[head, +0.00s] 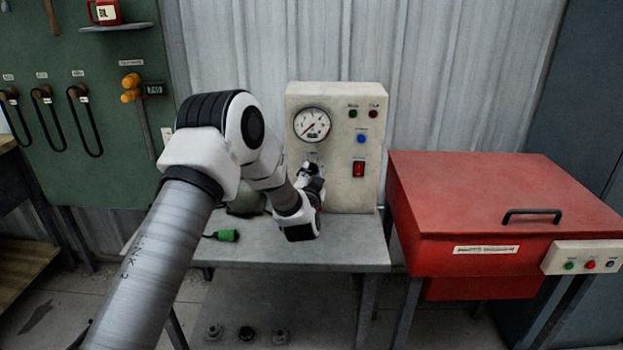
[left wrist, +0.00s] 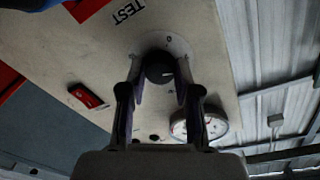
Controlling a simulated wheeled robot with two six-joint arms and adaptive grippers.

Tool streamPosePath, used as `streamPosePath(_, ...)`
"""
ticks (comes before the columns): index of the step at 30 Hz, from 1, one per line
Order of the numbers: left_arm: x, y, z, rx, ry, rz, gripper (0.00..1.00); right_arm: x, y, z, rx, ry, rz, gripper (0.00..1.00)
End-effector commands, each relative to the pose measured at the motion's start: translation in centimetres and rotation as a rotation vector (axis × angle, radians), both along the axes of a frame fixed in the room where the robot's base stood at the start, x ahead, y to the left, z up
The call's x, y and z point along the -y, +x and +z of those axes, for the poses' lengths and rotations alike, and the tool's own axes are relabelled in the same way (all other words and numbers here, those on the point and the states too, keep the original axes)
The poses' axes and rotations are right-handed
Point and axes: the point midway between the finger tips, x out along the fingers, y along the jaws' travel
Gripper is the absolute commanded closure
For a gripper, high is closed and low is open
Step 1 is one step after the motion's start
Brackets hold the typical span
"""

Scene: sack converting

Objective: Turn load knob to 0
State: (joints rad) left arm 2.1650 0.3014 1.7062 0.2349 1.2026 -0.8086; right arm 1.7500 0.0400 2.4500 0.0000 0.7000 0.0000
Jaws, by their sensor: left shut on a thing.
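The load knob (left wrist: 158,68) is a dark round knob on a pale plate on the cream control panel (head: 340,190). It shows between my left fingers in the left wrist view, with a small light mark on its face. My right gripper is not in view.
A round gauge (head: 312,124) sits above the knob. A red switch (head: 358,169), a blue button (head: 361,139) and two small lamps are to the right. A green-handled tool (head: 228,235) lies on the grey bench (head: 350,255). A red lidded box (head: 470,200) stands at right.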

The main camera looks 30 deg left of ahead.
Motion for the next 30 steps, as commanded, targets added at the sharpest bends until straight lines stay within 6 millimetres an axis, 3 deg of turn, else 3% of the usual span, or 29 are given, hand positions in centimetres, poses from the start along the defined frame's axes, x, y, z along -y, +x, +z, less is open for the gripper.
streamPosePath(30, 0.0, 0.0, -0.3, 0.493, -0.798, -0.001, 1.00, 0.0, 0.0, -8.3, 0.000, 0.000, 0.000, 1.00)
